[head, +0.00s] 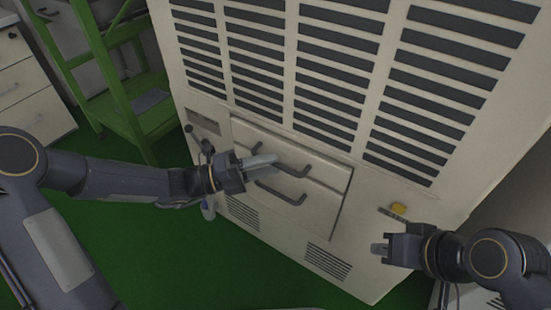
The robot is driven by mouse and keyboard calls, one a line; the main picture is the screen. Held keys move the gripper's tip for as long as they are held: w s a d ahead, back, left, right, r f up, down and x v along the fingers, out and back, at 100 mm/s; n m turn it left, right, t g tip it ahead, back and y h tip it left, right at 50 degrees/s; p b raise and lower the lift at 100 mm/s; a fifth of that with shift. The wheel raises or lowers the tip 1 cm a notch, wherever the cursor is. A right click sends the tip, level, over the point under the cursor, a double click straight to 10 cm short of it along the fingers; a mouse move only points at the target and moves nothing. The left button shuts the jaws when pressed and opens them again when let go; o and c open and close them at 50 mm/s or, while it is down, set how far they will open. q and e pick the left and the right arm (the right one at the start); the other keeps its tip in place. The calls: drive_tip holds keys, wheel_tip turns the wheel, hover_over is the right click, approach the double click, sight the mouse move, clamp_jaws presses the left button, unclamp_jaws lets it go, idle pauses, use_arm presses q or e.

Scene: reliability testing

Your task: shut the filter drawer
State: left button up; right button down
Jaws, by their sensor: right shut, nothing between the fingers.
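The filter drawer front (325,172) is a pale panel low on the face of a large cream cabinet. Two dark bar handles show there, an upper one (294,171) and a lower one (281,194). I cannot tell how far the drawer stands out. My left gripper (265,162) is in front of the panel's left part, its fingers pointing right near the upper handle and hiding part of the panel. Its finger gap and any contact are unclear. My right gripper (378,249) is shut and empty, low in front of the cabinet's right side, away from the drawer.
The cream cabinet (375,170) has rows of dark vents above the drawer and small grilles below. A green step ladder (125,95) and white drawers (30,90) stand left. Green floor (170,255) is open below.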

use_arm(q)
drive_tip(key=p+v, duration=0.1)
drive_tip(key=v, duration=0.4)
drive_tip(key=shift+a+r, duration=0.15)
drive_tip(key=shift+a, duration=0.05)
drive_tip(key=s+a+r+m+g+y, duration=0.15)
drive_tip(key=s+m+y, duration=0.35)
drive_tip(key=m, duration=0.5)
drive_tip(key=s+a+r+m+g+y, duration=0.1)
drive_tip(key=s+a+m+g+y, duration=0.15)
drive_tip(key=s+m, duration=0.6)
drive_tip(key=s+a+m+t+y, duration=0.7)
drive_tip(key=a+m, duration=0.4)
drive_tip(key=m, duration=0.4)
wheel_tip(320, 180, up, 32)
drive_tip(key=m+y+p, duration=0.1)
drive_tip(key=p, duration=3.1)
drive_tip(key=shift+w+a+r+p, duration=0.15)
drive_tip(key=shift+w+p, duration=0.15)
drive_tip(key=shift+p, duration=0.1)
